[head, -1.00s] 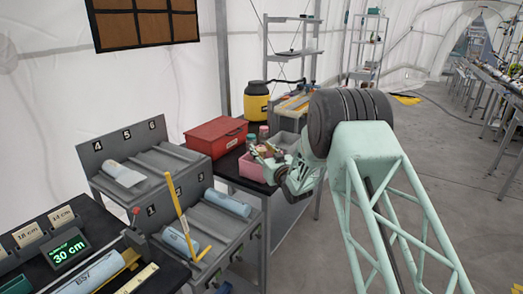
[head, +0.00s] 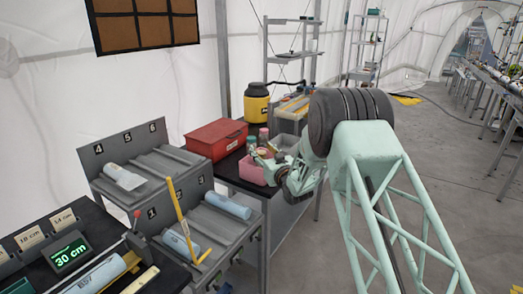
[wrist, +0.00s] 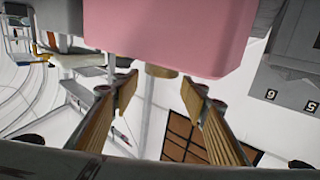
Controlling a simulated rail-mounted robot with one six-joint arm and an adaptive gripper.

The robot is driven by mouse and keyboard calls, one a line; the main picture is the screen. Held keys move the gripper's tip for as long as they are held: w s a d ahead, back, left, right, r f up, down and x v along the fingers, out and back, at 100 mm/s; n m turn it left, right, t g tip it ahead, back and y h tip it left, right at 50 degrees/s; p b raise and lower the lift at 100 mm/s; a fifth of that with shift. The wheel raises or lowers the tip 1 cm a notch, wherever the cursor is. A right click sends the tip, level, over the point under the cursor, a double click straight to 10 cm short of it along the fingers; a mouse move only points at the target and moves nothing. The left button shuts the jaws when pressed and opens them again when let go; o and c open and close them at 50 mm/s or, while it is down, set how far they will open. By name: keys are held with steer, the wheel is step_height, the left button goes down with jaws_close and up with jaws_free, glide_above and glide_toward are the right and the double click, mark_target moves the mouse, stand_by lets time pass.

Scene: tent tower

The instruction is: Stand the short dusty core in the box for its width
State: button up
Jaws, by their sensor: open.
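A pink box (head: 253,172) stands on the dark bench beyond the core racks, and its pink wall (wrist: 170,35) fills the top of the wrist view. A tan, rounded piece (wrist: 161,71) shows past the box's edge, between my fingers in the picture; it may be the end of the dusty core, but most of it is hidden. My gripper (wrist: 160,92) is open, its two wood-coloured fingers apart and gripping nothing. In the head view my gripper (head: 266,155) is small and close by the pink box; I cannot tell whether it touches.
A red case (head: 215,138) and a yellow-and-black drum (head: 256,104) stand near the pink box. The numbered grey rack (head: 158,165) holds several pale blue cores and a yellow bar (head: 181,218). A display (head: 69,257) reads 30 cm.

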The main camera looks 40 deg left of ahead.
steer(key=v, duration=1.1)
steer(key=shift+d+p, duration=0.35)
steer(key=shift+p, duration=0.1)
stand_by(0.5)
